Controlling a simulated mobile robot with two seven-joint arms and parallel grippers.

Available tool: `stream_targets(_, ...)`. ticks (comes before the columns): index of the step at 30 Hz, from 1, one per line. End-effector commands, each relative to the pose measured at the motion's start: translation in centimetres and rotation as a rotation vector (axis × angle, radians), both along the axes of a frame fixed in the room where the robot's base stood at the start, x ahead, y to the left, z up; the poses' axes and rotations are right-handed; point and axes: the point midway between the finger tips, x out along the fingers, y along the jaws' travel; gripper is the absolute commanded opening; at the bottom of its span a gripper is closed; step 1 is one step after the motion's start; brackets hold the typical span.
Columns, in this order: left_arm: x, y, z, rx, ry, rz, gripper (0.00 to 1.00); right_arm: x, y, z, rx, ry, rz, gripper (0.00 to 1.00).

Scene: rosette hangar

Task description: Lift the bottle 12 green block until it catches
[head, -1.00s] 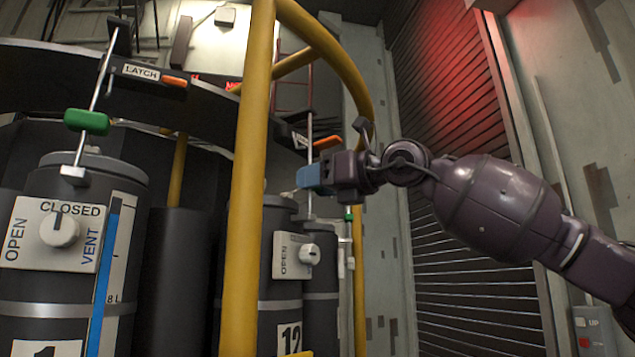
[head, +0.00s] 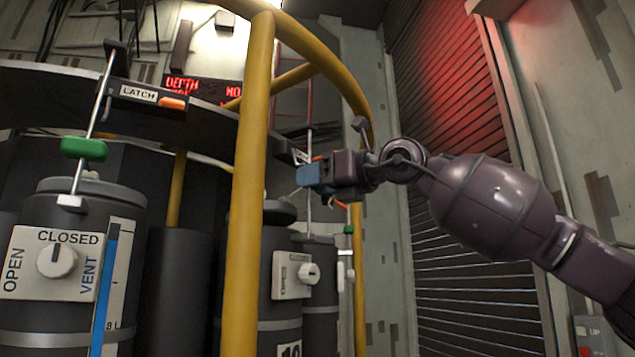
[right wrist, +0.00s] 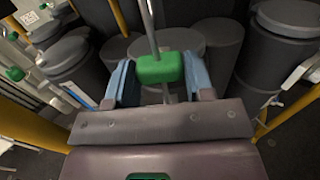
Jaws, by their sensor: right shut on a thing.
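In the head view the gripper hides this block. Whether the latch has caught cannot be seen. My left gripper is not in view.
A further bottle stands right of bottle 12. A shutter (head: 450,180) fills the right.

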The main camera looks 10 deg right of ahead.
Motion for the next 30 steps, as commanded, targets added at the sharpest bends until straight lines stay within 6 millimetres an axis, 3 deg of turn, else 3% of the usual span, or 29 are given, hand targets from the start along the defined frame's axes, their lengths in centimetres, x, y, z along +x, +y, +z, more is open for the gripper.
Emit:
stream_targets(15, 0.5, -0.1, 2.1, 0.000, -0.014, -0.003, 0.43, -0.1, -0.1, 2.6, 0.005, -0.006, 0.001, 0.15)
stream_targets(30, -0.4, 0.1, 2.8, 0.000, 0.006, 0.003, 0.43, -0.1, 0.0, 4.5, 0.006, -0.004, 0.001, 0.15)
